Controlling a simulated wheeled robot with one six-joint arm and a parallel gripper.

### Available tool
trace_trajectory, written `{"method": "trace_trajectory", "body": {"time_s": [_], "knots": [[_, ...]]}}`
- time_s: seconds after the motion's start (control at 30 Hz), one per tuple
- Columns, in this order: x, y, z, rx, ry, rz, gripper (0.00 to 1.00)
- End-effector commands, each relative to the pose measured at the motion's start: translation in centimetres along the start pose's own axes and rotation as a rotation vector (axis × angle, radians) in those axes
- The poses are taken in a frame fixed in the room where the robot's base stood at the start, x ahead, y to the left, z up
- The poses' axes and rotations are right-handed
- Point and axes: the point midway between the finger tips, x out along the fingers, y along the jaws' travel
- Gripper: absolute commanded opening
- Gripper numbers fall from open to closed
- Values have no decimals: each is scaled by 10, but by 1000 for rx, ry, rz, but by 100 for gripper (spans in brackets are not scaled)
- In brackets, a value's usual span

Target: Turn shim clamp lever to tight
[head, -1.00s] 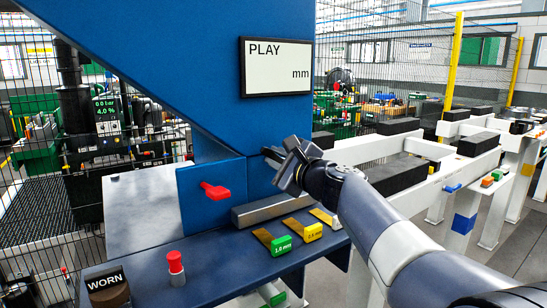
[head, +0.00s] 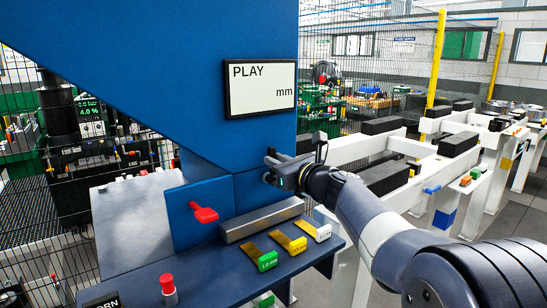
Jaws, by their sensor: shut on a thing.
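A red lever (head: 204,212) sticks out from the front of the blue machine housing (head: 222,190), low above the bench. It points to the right and slightly down. No label naming it shows. My gripper (head: 270,168) is up and to the right of this lever, apart from it, at the right edge of the blue housing. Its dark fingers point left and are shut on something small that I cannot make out. The fingers and the housing edge hide most of it.
A grey bar (head: 262,218) lies on the blue bench (head: 215,275), with green (head: 264,261), yellow (head: 297,245) and white-ended (head: 320,232) shims beside it. A red-topped knob (head: 168,285) stands at the front. A display (head: 260,88) reads PLAY, mm. White rails run behind my arm.

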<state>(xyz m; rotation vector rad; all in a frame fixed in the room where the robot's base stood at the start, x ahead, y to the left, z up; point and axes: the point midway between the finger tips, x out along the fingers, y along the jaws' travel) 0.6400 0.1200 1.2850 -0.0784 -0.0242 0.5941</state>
Motion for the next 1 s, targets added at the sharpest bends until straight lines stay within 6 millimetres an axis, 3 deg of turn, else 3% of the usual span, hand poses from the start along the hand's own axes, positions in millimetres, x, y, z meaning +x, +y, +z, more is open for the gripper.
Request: {"method": "trace_trajectory", "body": {"time_s": [0.77, 0.8, 1.0], "knots": [[0, -7, 0, 98, 0, -3, 0], [0, -7, 0, 98, 0, -3, 21], [0, -7, 0, 96, 0, -2, 37]]}}
